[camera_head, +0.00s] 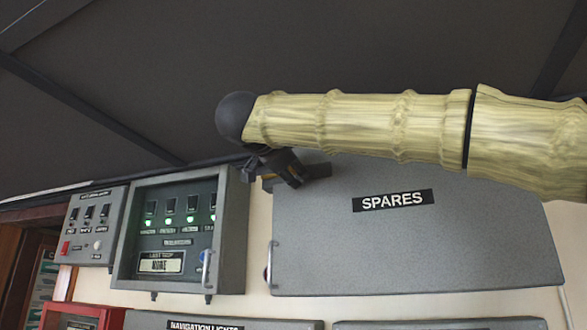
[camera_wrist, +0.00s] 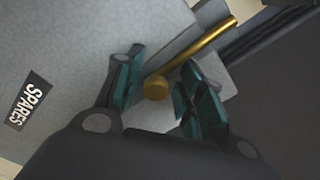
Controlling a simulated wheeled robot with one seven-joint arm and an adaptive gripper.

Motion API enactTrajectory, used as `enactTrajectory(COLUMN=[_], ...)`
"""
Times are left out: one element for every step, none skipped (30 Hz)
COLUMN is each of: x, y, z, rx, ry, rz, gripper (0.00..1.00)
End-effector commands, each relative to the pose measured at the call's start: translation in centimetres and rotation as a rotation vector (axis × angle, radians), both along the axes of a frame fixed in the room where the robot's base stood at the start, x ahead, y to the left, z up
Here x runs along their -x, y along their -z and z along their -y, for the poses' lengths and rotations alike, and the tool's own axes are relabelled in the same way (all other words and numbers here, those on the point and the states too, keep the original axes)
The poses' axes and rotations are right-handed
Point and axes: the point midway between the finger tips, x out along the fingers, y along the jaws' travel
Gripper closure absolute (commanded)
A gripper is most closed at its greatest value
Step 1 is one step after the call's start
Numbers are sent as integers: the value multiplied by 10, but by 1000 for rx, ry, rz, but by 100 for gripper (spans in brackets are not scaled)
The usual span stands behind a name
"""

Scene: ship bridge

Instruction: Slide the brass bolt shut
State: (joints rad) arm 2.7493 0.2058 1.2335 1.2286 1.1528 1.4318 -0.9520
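In the wrist view the brass bolt shows as a gold rod (camera_wrist: 200,45) slanting across the grey SPARES locker door, with a round brass knob (camera_wrist: 156,88) at its lower end. My gripper (camera_wrist: 163,67) is open. Its two teal-lined fingers stand on either side of the knob, with a visible gap on each side. In the head view my gripper (camera_head: 290,168) is at the upper left corner of the SPARES locker (camera_head: 400,250). Only a small brass-coloured bit shows below it there; the rest of the bolt is hidden.
A grey panel with green lights (camera_head: 180,225) stands just left of my gripper, with a smaller switch box (camera_head: 92,225) beyond it. The locker's handle (camera_head: 268,264) sticks out at its left edge. A dark sloping ceiling (camera_head: 330,45) is above my arm.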

Motion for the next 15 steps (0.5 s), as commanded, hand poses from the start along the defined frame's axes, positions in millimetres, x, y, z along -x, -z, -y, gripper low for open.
enactTrajectory(x=[0,0,0,0,0,0,0,1,2,3,5,8,11,15,20], y=[0,0,0,0,1,1,1,1,0,0,0,0,0,0,0], z=[0,0,0,0,0,0,0,0,-1,-1,-2,-4,-5,-6,-9], rx=[0,0,0,0,0,0,0,0,0,0,1,1,1,2,1], ry=[0,1,1,1,1,1,1,1,0,0,0,-1,-1,-1,-1], rz=[0,-1,-1,-1,-1,-1,-1,-1,0,0,0,0,0,1,0], gripper=[59,59,59,59,59,59,59,59,59,59,59,59,59,59,59])
